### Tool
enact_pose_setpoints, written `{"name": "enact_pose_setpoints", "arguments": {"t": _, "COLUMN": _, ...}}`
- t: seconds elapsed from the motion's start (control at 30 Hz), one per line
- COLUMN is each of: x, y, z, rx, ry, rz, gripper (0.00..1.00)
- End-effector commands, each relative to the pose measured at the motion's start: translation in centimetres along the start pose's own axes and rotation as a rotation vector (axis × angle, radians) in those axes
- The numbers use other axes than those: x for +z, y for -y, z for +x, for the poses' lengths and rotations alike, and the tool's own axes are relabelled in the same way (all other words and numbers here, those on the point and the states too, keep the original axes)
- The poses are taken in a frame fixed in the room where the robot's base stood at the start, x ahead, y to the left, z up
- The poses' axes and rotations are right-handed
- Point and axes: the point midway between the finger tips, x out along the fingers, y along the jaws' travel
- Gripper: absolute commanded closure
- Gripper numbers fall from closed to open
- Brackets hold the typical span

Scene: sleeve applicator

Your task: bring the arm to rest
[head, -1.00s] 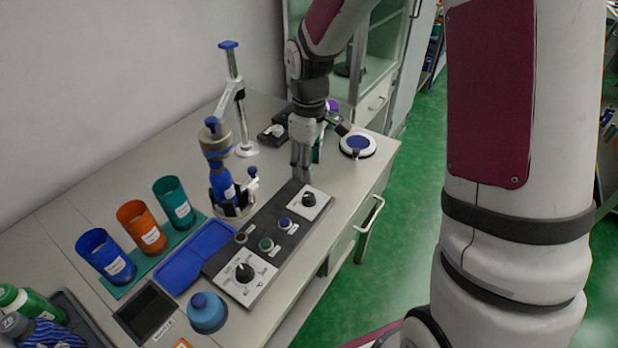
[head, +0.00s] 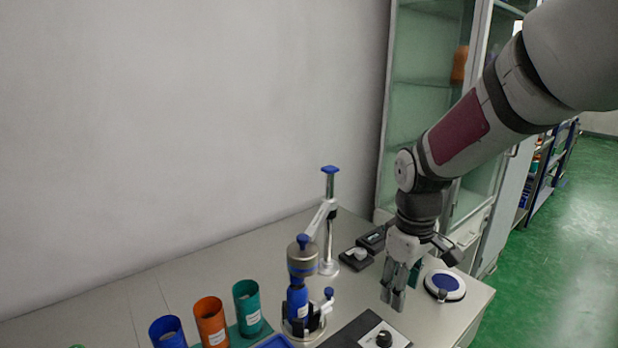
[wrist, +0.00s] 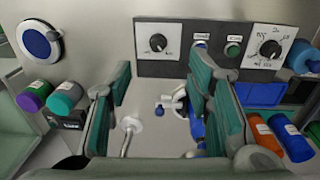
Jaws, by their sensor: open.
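My gripper (head: 393,298) hangs fingers down above the right part of the bench (head: 455,318), to the right of the sleeve applicator (head: 300,285). In the wrist view my gripper (wrist: 165,90) has its two green-padded fingers wide apart with nothing between them. The arm comes in from the upper right of the head view and bends down at the wrist. The applicator stands upright with a blue lower part, next to a chrome post with a blue cap (head: 330,170).
A control panel (head: 365,335) with a knob lies just below my gripper in the head view. A round white device with a blue top (head: 445,285) is to the right. Blue, orange (head: 211,320) and teal cups stand at left. A glass cabinet (head: 425,100) is behind.

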Motion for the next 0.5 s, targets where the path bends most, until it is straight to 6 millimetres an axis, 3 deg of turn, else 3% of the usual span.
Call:
{"name": "enact_pose_setpoints", "arguments": {"t": 0.03, "x": 1.0, "y": 0.6, "z": -1.9, "rx": 0.025, "ry": -0.016, "rz": 0.036, "gripper": 0.54}}
{"name": "enact_pose_setpoints", "arguments": {"t": 0.2, "x": 4.6, "y": 2.9, "z": -6.4, "rx": 0.073, "ry": -0.061, "rz": 0.175, "gripper": 0.54}}
{"name": "enact_pose_setpoints", "arguments": {"t": 0.5, "x": 11.4, "y": 7.7, "z": -11.2, "rx": 0.107, "ry": -0.177, "rz": 0.42, "gripper": 0.54}}
